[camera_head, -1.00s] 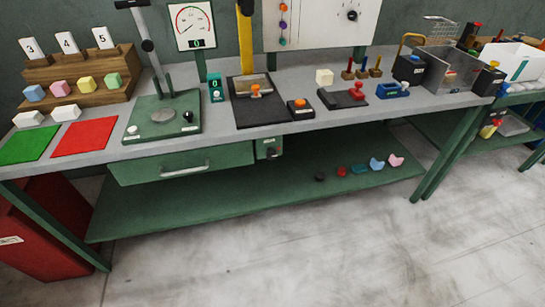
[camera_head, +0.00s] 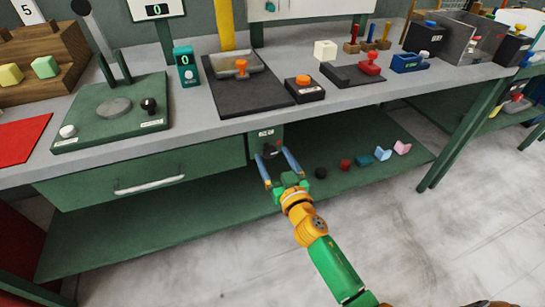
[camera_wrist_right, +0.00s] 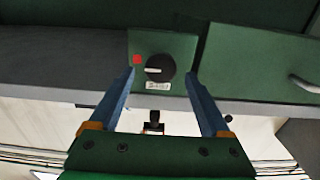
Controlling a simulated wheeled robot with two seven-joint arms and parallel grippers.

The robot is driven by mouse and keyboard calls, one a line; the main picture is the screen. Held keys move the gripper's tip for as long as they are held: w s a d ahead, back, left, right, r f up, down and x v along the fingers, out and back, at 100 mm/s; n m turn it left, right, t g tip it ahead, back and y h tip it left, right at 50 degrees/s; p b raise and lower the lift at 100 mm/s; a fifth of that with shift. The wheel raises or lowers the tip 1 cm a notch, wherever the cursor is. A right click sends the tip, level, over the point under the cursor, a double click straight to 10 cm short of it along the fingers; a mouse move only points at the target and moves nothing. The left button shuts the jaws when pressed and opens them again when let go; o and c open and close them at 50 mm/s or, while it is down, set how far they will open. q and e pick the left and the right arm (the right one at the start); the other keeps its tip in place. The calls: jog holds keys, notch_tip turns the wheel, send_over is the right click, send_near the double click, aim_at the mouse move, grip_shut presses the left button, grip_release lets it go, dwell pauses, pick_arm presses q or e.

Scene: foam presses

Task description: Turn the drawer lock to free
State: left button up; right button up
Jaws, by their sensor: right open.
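The drawer lock is a black round knob (camera_head: 271,149) on a green box (camera_head: 266,133) under the front edge of the bench, at the right end of the green drawer (camera_head: 140,175). The drawer looks shut. My right gripper (camera_head: 275,157) is open, its two blue fingers reaching up toward the knob from below. In the right wrist view the knob (camera_wrist_right: 158,68) shows between the fingers of the right gripper (camera_wrist_right: 160,80), and I see no finger touching it. A pale mark on the knob lies roughly sideways. My left gripper is out of view.
The drawer handle (camera_head: 148,186) sticks out to the left. The bench top (camera_head: 215,130) overhangs the lock. The lower shelf (camera_head: 225,205) holds several small coloured pieces at right. The floor in front is clear.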

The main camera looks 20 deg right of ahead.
jog(key=shift+w, duration=0.55)
jog(key=shift+s, duration=0.1)
grip_shut()
